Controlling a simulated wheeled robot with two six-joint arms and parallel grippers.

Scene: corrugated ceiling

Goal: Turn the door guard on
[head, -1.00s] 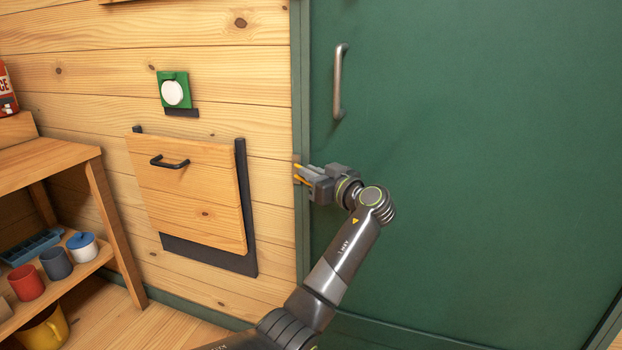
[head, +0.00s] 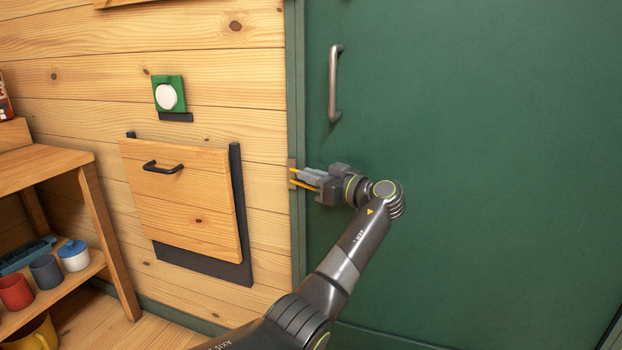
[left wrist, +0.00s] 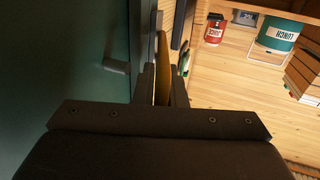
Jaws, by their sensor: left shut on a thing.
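The door guard (head: 302,185) shows as thin yellow bars beside a small brownish plate on the frame at the left edge of the green door (head: 470,150). My left gripper (head: 309,179) is at the guard, in front of the door's left edge and below the door's metal handle (head: 335,85). Its fingers are shut on the guard and cover part of it. In the left wrist view a narrow golden piece (left wrist: 162,72) stands between the two dark fingers (left wrist: 163,88). The guard's exact angle is hard to tell. My right gripper is not in view.
Left of the door, the plank wall carries a green plate with a white round knob (head: 167,96) and a wooden panel with a black handle (head: 180,200). A wooden shelf (head: 45,166) with mugs stands at far left. The door face to the right is clear.

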